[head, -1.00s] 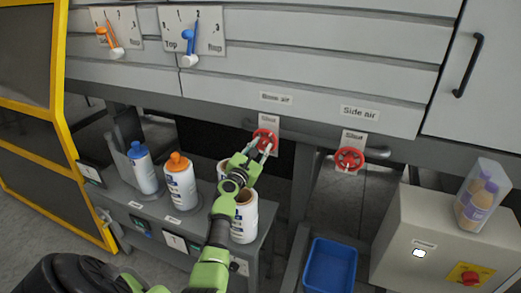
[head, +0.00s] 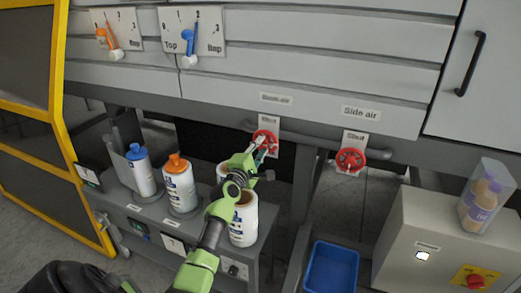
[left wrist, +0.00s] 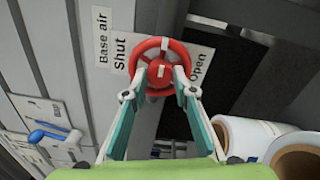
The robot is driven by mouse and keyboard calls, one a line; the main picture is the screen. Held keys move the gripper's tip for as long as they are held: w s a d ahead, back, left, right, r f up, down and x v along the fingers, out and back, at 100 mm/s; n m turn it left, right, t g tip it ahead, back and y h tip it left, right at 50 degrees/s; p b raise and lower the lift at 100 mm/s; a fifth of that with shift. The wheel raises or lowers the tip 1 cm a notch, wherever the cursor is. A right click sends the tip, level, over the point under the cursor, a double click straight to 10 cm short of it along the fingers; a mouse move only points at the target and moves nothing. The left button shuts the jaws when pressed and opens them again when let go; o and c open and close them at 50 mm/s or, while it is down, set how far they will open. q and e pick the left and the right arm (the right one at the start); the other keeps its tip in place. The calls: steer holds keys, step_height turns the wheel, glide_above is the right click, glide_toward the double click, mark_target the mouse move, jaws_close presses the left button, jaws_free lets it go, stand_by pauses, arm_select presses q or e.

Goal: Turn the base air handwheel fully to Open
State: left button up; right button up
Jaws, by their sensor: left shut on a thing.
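The base air handwheel (head: 265,138) is a red wheel on a pipe below the grey panel, under the "Base air" label (head: 276,98). In the left wrist view the red handwheel (left wrist: 160,62) shows a white mark at the top of its rim, between the words "Shut" and "Open" on the plate behind it. My left gripper (head: 260,150) is at the wheel's front; in the left wrist view its fingertips (left wrist: 160,78) are shut on the wheel's lower middle, around the hub. The right gripper is not in view.
The red side air handwheel (head: 351,160) is to the right. White bottles with orange (head: 180,182) and blue (head: 142,170) caps stand on a grey bench, with white rolls (head: 244,220) beside my left arm. A blue bin (head: 331,268) and a control box (head: 430,235) are at the lower right.

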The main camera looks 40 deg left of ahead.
arm_select(q)
steer(key=m, duration=0.4)
steer(key=shift+f+m, duration=0.1)
steer(key=shift+m, duration=0.3)
steer(key=m, duration=0.4)
steer(key=shift+m, duration=0.3)
steer(key=m+p, duration=0.1)
steer(key=m, duration=0.3)
steer(key=shift+m, duration=2.4)
steer(key=o, duration=1.1)
